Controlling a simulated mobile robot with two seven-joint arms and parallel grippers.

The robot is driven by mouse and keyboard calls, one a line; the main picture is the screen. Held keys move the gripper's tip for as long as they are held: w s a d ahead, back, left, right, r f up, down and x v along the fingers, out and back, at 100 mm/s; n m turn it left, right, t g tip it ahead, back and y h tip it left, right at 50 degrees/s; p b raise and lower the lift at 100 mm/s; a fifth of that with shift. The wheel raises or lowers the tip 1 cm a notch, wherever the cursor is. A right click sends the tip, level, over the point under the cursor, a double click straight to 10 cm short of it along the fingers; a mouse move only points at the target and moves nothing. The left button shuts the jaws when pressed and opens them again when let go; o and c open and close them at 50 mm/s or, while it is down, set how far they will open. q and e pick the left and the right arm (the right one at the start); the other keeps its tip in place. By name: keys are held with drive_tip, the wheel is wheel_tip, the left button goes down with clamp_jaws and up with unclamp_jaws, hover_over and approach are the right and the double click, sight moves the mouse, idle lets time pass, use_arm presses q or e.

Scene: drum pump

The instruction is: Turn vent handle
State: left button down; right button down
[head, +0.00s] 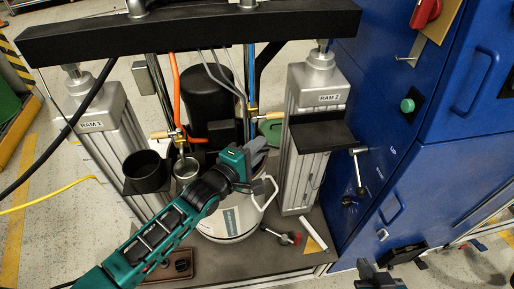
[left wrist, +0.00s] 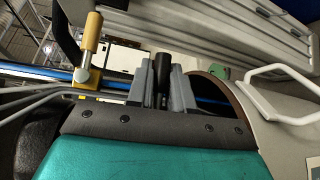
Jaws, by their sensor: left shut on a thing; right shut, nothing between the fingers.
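My left gripper (head: 262,150) reaches over the white drum (head: 232,215) near its rim, just below the blue hose. In the left wrist view its grey fingers (left wrist: 162,88) are shut on a short black handle (left wrist: 162,66), which stands up between them. This looks like the vent handle; its lower part is hidden by the fingers, and it cannot be made out in the head view. My right gripper (head: 372,268) is shut and empty at the bottom edge of the head view, well away from the drum.
A brass valve (head: 252,109) sits on the blue hose; its tan grip (left wrist: 91,32) is left of my left fingers. RAM 1 (head: 100,130) and RAM 2 (head: 308,150) columns flank the drum. A black shelf (head: 322,136) juts from RAM 2. A blue cabinet (head: 400,150) stands right.

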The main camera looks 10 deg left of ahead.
use_arm(q)
drive_tip(key=shift+r+h, duration=0.1)
drive_tip(key=shift+h, duration=0.2)
drive_tip(key=shift+s+d+m, duration=0.1)
drive_tip(key=shift+m, duration=0.4)
drive_tip(key=shift+s+g+h, duration=0.1)
drive_tip(key=shift+g+h, duration=0.3)
drive_tip(key=shift+h, duration=0.2)
drive_tip(key=shift+m, duration=0.3)
drive_tip(key=c, duration=1.1)
unclamp_jaws()
drive_tip(key=shift+d, duration=0.1)
